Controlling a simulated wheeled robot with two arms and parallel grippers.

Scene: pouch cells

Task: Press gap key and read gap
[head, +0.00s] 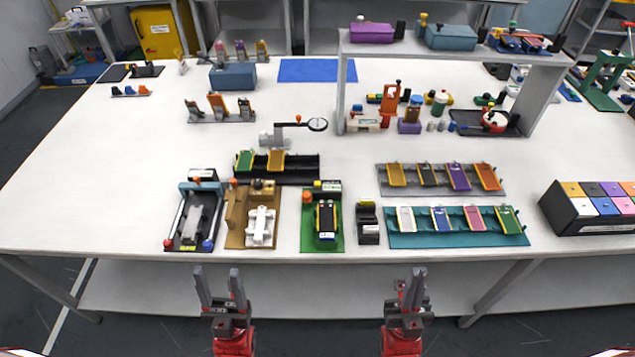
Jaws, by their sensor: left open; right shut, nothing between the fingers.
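Three fixtures stand in a row near the table's front edge. The leftmost fixture (193,218) is dark with a blue bar across its top, and a red and a blue knob at its front corners. The middle fixture (238,215) is brown and holds a white part. The green fixture (309,232) holds a black and yellow piece, with a dark display unit behind it. I cannot tell which of these bears the gap key, and no reading is legible. My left gripper (217,283) is open and empty, my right gripper (409,283) shut and empty; both are before the table's front edge.
A small black device (368,226) stands right of the green fixture. A teal tray (460,240) and a grey tray (437,191) hold several coloured cells. A black box (562,213) is at the right. A shelf (447,52) stands at the back.

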